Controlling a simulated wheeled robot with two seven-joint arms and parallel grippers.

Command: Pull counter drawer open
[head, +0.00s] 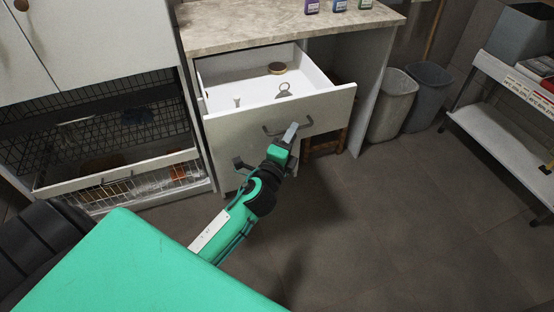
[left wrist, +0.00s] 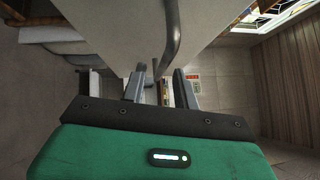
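The counter drawer (head: 228,130) is pulled out of the pale counter, and its white inside shows. Its curved grey handle (head: 270,130) is on the front panel. My left gripper (head: 291,131) is at the right end of this handle, in front of the panel. In the left wrist view the handle (left wrist: 173,38) runs down toward the space between the two fingers of the left gripper (left wrist: 159,86). The fingers are apart, and I see nothing clamped between them. Whether they touch the handle is unclear. My right gripper is in neither view.
The drawer holds a round tin (head: 277,68) and small metal items (head: 284,89). Bottles (head: 338,5) stand on the countertop (head: 240,28). An open wire-basket unit (head: 120,180) is left, bins (head: 392,105) and a white shelf cart (head: 500,135) right. Floor in front is clear.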

